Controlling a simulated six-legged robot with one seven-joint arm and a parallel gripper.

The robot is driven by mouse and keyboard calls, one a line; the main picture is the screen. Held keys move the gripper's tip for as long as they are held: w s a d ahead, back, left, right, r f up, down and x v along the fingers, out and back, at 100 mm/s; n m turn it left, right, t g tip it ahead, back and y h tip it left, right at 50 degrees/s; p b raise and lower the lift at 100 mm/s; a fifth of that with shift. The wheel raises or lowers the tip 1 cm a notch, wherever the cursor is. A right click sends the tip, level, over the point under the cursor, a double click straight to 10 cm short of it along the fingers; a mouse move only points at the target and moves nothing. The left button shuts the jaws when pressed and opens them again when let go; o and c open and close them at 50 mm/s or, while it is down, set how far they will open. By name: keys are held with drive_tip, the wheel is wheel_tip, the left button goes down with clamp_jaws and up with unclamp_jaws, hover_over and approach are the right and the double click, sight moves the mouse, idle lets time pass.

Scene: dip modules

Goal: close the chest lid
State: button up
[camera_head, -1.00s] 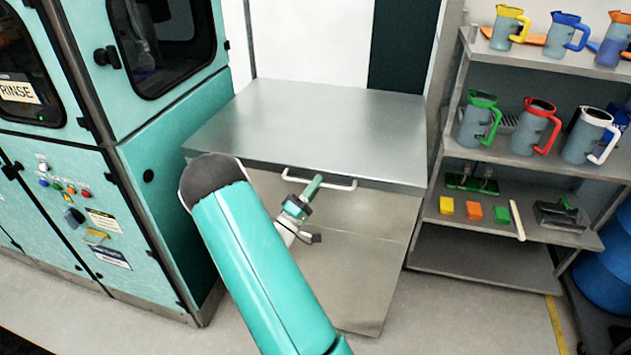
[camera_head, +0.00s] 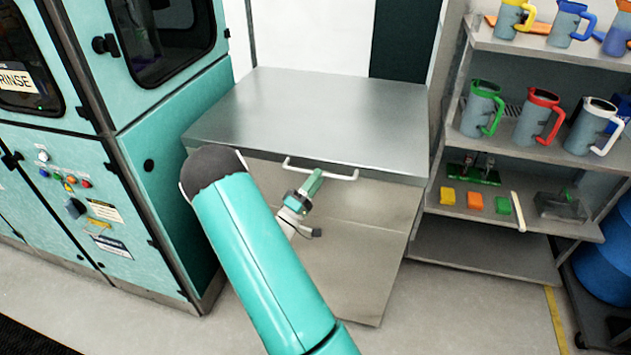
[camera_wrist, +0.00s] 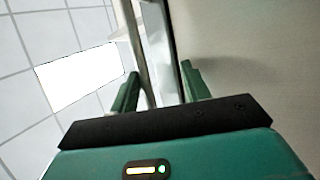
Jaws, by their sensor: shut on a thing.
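The chest (camera_head: 355,240) is a metal box standing beside the teal machine. Its flat grey lid (camera_head: 310,115) lies over the top and looks level, with its front edge against the body; a small gap there cannot be ruled out. A pale bar handle (camera_head: 342,178) sits on the lid's front edge. My gripper (camera_head: 316,177) is at the handle, its green fingers shut on the bar. In the wrist view my gripper (camera_wrist: 158,88) has a finger on each side of the handle bar (camera_wrist: 136,50). My teal arm hides the chest's lower left front.
The teal machine (camera_head: 150,170) stands close on the left. A shelf rack (camera_head: 480,225) with jugs and coloured blocks stands on the right, and a blue drum (camera_head: 608,245) is at the far right. Some floor (camera_head: 450,310) is clear in front of the rack.

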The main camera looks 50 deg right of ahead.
drive_tip(key=shift+f, duration=0.15)
drive_tip(key=v, duration=1.3)
drive_tip(key=shift+a, duration=0.35)
drive_tip(key=shift+f, duration=0.1)
drive_tip(key=s+a+r+m+g+y, duration=0.4)
drive_tip(key=s+a+r+g+y, duration=0.25)
drive_tip(key=s+r+y, duration=0.5)
drive_tip(key=s+a+r+n+t+y, duration=0.1)
drive_tip(key=a+r+n+t+y, duration=0.2)
drive_tip(key=a+r+t+y, duration=0.3)
drive_tip(key=s+a+r+n+t+y, duration=0.1)
drive_tip(key=a+r+n+t+y, duration=0.2)
drive_tip(key=a, duration=1)
wheel_tip(320, 180, up, 4)
drive_tip(key=t+y, duration=0.2)
drive_tip(key=y, duration=0.1)
drive_tip(key=shift+s+a+n+t, duration=0.35)
drive_tip(key=shift+a+n, duration=0.05)
drive_tip(key=shift+y, duration=0.25)
drive_tip(key=shift+c, duration=0.2)
